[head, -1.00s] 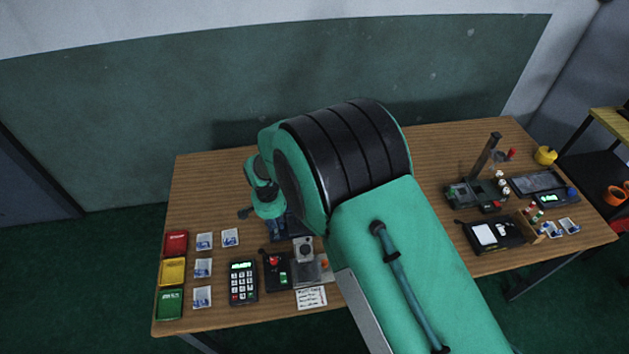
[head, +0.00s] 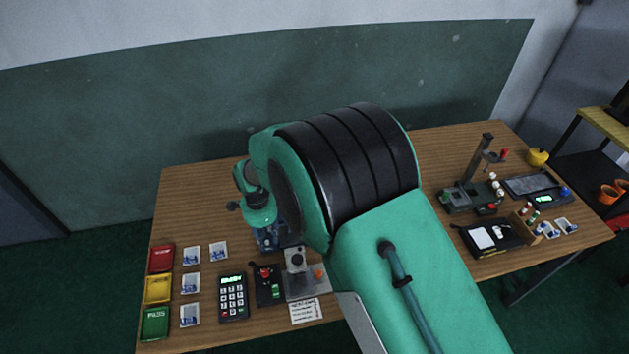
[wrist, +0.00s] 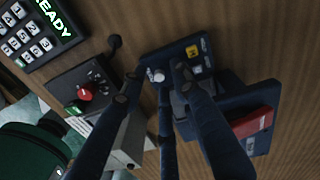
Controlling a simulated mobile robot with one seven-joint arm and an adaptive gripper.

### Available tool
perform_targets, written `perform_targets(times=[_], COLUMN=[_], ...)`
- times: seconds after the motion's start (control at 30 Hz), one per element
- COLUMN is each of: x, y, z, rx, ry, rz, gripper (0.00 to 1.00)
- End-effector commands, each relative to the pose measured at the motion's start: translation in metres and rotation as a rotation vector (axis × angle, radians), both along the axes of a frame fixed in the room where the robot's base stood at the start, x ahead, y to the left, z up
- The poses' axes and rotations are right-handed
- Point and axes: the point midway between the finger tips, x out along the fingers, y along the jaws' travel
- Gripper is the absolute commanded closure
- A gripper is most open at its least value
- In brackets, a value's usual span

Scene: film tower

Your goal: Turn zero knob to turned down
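A small white round knob (wrist: 157,75) shows on the face of a dark blue instrument (wrist: 263,100) in the wrist view. I take it for the zero knob, but no label on it can be read. My gripper (wrist: 157,72) is open, with its dark fingers spread on both sides of the knob. I cannot tell whether a finger touches it, or which way the knob is turned. In the head view, my arm hides the gripper and most of the instrument.
A black box with a red knob (wrist: 85,94) and a lit green button stands left of the instrument. A keypad (head: 232,297) reading READY is further left. Red, yellow and green trays (head: 154,323) line the table's left edge. More equipment (head: 470,195) stands at right.

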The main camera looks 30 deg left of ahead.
Motion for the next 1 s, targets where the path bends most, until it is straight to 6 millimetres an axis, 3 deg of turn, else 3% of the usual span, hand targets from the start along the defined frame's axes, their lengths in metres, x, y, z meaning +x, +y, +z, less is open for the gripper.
perform_targets(times=[0.1,1.0], x=[0.0,0.002], y=[0.0,0.004], z=[-0.002,0.138], rx=[0.001,0.001], ry=[0.0,0.0], rz=[-0.091,-0.09], gripper=[0.7,0.7])
